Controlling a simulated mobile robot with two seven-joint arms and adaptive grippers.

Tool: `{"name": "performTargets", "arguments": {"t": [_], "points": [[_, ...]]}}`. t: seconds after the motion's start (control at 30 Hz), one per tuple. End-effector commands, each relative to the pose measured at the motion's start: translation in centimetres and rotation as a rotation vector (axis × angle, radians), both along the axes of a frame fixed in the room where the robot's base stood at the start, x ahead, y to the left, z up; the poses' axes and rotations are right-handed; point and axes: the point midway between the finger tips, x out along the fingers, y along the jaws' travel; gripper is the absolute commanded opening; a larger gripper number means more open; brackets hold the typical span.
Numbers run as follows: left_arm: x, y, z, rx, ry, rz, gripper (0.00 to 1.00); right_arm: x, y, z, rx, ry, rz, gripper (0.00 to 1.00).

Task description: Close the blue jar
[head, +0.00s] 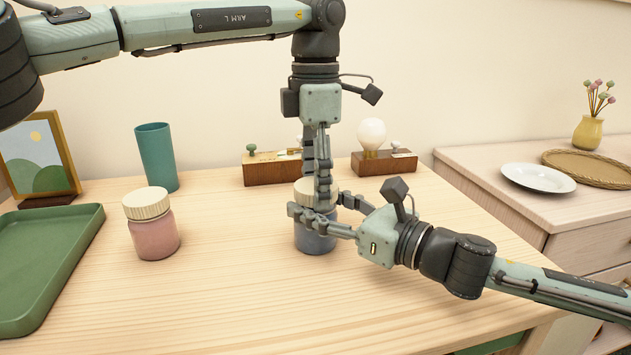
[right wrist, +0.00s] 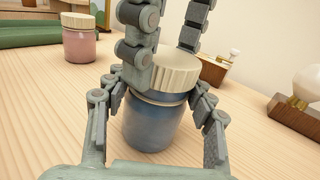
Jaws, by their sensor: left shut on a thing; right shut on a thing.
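The blue jar (head: 315,236) stands upright on the wooden table, its blue glass body also clear in the right wrist view (right wrist: 152,126). Its cream ribbed lid (right wrist: 172,72) is at the jar's mouth, looking slightly off to one side; I cannot tell whether it is seated. My left gripper (head: 323,192) comes straight down from above, shut on the lid, its fingers on either side of it. My right gripper (head: 318,212) reaches in from the right, shut on the jar's body just below the lid. The fingers hide part of the lid and jar in the head view.
A pink jar (head: 155,238) with a cream lid stands to the left. A green tray (head: 62,262) and a picture frame (head: 64,150) are at far left. A teal cup (head: 157,157) and two wooden blocks, one bearing a bulb (head: 372,136), stand behind. The front table is clear.

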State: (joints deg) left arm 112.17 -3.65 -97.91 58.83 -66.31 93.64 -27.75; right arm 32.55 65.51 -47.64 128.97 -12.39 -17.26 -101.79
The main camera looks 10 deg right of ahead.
Motion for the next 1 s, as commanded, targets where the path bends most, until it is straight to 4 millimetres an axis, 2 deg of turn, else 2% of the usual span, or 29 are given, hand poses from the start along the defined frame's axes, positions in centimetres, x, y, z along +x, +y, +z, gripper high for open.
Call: {"name": "performTargets", "arguments": {"t": [1.0], "points": [[-0.2, 0.0, -1.8, 0.008, 0.004, -0.003, 0.32, -0.1, 0.1, 0.3, 0.004, -0.004, 0.004, 0.03]]}}
